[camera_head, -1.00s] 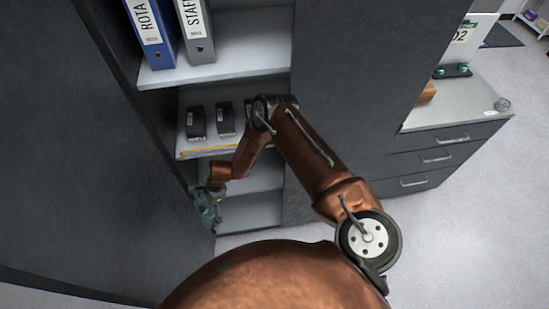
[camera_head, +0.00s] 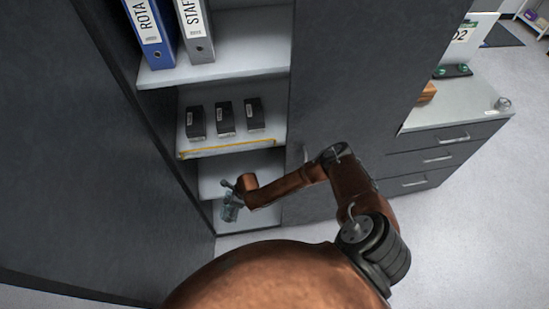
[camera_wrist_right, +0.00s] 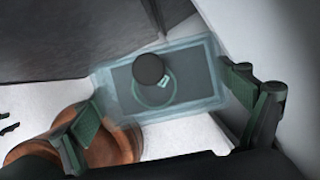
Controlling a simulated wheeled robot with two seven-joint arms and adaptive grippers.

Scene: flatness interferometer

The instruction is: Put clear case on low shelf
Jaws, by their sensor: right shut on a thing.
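The clear case (camera_wrist_right: 205,55) is a see-through, bluish box with a dark inside and a round black part, seen in the right wrist view between the green-padded fingers of my right gripper (camera_wrist_right: 170,95). The gripper is shut on it. In the head view my right gripper (camera_head: 231,203) is small, in front of the cabinet's lower shelves, with the case partly hidden around it. A lower shelf (camera_head: 262,163) lies under the yellow-edged shelf, and the lowest one (camera_head: 262,217) is near the floor. I cannot tell whether the case touches a shelf. My left gripper is not in view.
Several dark boxes (camera_head: 225,117) stand on the yellow-edged shelf (camera_head: 235,146). Blue (camera_head: 150,35) and grey (camera_head: 196,30) binders stand higher up. A dark cabinet door panel (camera_head: 75,150) is on the left. A drawer unit (camera_head: 435,155) is at the right.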

